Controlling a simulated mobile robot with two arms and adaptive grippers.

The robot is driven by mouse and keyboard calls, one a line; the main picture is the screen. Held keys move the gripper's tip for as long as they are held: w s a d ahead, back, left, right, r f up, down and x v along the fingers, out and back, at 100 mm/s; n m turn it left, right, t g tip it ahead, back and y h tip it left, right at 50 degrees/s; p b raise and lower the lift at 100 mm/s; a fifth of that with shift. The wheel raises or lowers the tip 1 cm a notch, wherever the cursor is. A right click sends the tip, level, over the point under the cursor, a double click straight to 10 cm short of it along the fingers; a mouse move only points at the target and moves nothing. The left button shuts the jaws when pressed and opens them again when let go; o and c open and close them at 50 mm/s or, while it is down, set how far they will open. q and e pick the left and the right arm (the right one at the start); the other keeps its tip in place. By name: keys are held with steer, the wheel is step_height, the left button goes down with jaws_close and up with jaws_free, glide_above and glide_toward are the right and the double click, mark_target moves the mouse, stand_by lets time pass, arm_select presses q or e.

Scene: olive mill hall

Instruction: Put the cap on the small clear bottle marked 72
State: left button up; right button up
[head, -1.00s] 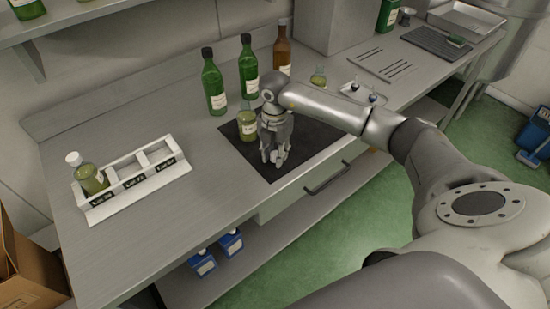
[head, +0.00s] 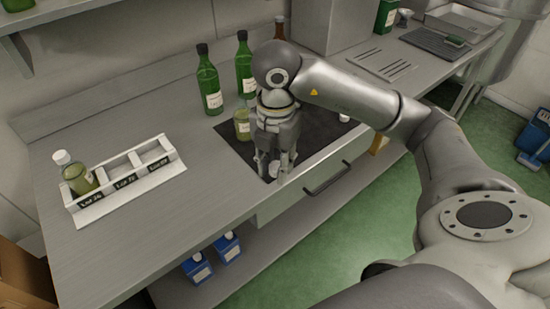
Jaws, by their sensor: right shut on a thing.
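A small clear bottle (head: 242,124) with yellow-green oil stands upright on the dark mat (head: 325,134). It is partly hidden behind my right gripper, and I cannot read a number on it or see its top clearly. My right gripper (head: 274,170) points down over the mat's front part, in front of the bottle and apart from it. It is shut on a small white cap (head: 274,172) low between the fingertips, close to the mat. My left gripper is not in view.
A white rack (head: 128,180) at the left holds one white-capped bottle (head: 78,178); its other compartments look empty. Tall green bottles (head: 209,82) stand behind the mat. A small white object (head: 344,117) lies under my right arm. The counter (head: 150,235) between rack and mat is clear.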

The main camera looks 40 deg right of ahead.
steer(key=shift+s+a, duration=0.1)
stand_by(0.4)
steer(key=n, duration=0.1)
steer(key=f+n, duration=0.1)
steer(key=n, duration=0.1)
steer(key=shift+a+f, duration=0.15)
steer(key=shift+a, duration=0.1)
steer(key=s+a+f+m, duration=0.2)
steer(key=f+m, duration=0.6)
steer(key=m, duration=0.5)
steer(key=s+a+f+m, duration=0.3)
steer(key=f+m, duration=0.6)
steer(key=m, duration=0.4)
steer(key=shift+s+f, duration=0.15)
steer(key=shift+s, duration=0.7)
steer(key=shift+a, duration=0.1)
